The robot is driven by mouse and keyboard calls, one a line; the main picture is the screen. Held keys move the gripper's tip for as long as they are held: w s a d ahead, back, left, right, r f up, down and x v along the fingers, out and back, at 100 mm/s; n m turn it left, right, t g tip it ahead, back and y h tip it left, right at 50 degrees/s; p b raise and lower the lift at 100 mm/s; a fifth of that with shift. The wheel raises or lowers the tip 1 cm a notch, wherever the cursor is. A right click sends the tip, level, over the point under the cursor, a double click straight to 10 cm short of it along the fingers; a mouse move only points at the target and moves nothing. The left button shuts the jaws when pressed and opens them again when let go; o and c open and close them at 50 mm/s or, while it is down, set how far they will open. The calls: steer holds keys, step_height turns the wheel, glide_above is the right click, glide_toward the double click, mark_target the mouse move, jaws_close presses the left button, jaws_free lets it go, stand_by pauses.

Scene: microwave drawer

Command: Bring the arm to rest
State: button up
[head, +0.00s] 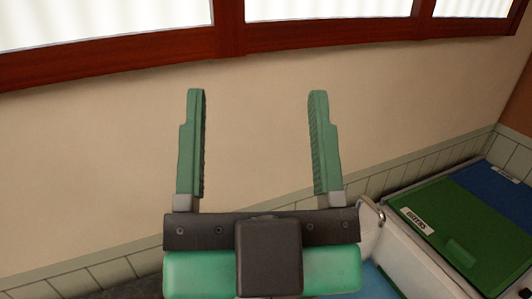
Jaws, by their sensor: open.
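The fingers touch nothing that I can see. The dark palm and the green body of the gripper are at the bottom centre and hide what is behind them. No microwave or drawer shows in this view.
A beige wall (90,150) fills the background, with wood-framed windows (325,10) above. At the lower right are a white basin (400,245) with a metal tap (372,208), a green labelled board or lid (465,225) and a blue one (500,195).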

steer(key=shift+s+d+f+g+h, duration=0.15)
steer(key=shift+f+g+h, duration=0.2)
steer(key=shift+f, duration=0.25)
steer(key=shift+s+d+f+g+h, duration=0.1)
steer(key=shift+f+g+h, duration=0.2)
steer(key=shift+f, duration=0.3)
step_height(320, 180, up, 25)
steer(key=p, duration=2.4)
steer(key=shift+f, duration=0.2)
steer(key=shift+a, duration=0.1)
